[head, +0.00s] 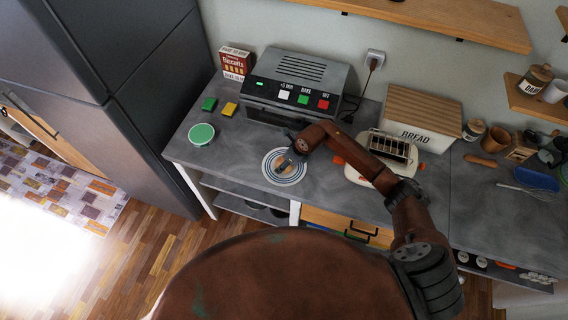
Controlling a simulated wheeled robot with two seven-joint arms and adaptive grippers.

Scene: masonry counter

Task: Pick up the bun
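A white plate with blue rings (273,177) lies on the grey counter in front of the toaster oven. A small brown thing, which looks like the bun (284,170), lies on the plate and is partly hidden by the gripper. My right arm comes in from the right, and its gripper (286,158) is over the plate, at the bun. The fingers are too small and dark to tell whether they are open or shut, or whether they touch the bun. My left gripper is not in view.
A toaster oven (297,70) stands behind the plate. A green-topped round container (201,134), a green block (209,104) and a yellow block (230,109) are to its left. A toaster (390,147) and bread box (425,117) stand at right. Bare counter lies left of the plate.

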